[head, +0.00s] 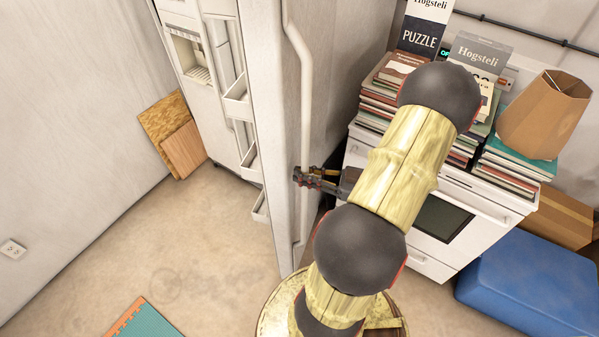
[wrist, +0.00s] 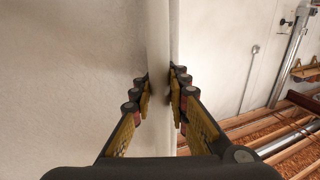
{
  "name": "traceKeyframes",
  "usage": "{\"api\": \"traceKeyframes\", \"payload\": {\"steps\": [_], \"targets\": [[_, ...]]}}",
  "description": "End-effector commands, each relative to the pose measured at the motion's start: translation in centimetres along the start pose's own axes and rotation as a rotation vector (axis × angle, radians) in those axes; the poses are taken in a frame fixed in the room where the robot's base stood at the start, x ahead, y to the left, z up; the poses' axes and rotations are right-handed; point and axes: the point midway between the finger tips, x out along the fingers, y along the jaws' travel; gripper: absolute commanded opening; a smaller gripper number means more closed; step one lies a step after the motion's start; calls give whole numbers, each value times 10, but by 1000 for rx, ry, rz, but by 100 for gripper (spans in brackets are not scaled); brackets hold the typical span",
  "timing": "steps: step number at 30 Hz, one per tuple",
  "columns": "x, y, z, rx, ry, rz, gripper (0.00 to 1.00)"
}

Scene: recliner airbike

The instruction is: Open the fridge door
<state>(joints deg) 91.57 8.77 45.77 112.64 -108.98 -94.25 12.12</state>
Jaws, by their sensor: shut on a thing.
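The white fridge stands at the upper left in the head view. Its door (head: 268,110) is swung out from the body, with white inner shelves (head: 237,100) showing on its left side. A long white vertical handle (head: 304,85) runs down the door's outer face. My gripper (head: 308,178) is at the lower part of this handle. In the wrist view, the fingers (wrist: 160,92) are on both sides of the pale handle bar (wrist: 158,45), shut on it. The fridge's dispenser front (head: 190,55) faces left of the open door. Much of the fridge interior is hidden.
A white stove (head: 425,262) stacked with books stands right of the door. A blue box-like block (head: 525,280) and a cardboard box (head: 555,215) are at the right. Wooden boards (head: 172,135) lean on the left wall. Floor (head: 160,240) left of the door is mostly clear.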

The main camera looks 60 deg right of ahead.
Motion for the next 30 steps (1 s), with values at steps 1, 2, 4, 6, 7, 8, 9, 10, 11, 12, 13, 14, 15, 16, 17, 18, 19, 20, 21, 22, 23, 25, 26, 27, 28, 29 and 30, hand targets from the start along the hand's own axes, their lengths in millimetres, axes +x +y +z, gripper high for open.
{"api": "traceKeyframes", "payload": {"steps": [1,2,4,6,7,8,9,10,11,12,13,14,15,16,17,18,19,20,21,22,23,25,26,27,28,29,30], "targets": [[0,0,1,2,-1,0,0],[0,0,1,2,-1,0,0],[-1,0,1,2,-1,-1,0],[-1,0,1,2,-1,-1,0],[0,0,1,2,-1,-1,0],[0,0,1,2,-1,-1,0],[0,0,1,2,-1,-1,0],[0,0,1,2,-1,-1,0],[0,0,1,2,-1,-1,0],[0,-1,1,2,-1,-1,15],[0,-1,1,2,-1,-1,17],[0,-1,1,2,-1,-1,19],[0,-1,1,2,-1,-1,21],[0,0,1,2,-1,-1,23],[0,0,1,2,-1,-1,23],[0,0,1,2,-1,-1,23],[0,0,1,1,-1,-1,23],[0,0,1,1,-1,-1,23],[0,0,0,1,-1,-1,23],[0,0,0,1,-1,-1,23],[0,0,0,1,-1,-1,23],[-1,0,0,1,-1,0,23],[-2,0,0,0,-1,0,23],[-5,0,0,0,-1,1,23],[-7,0,0,0,-1,1,23],[-10,1,0,0,-1,1,23],[-15,1,0,0,-1,3,23]]}}
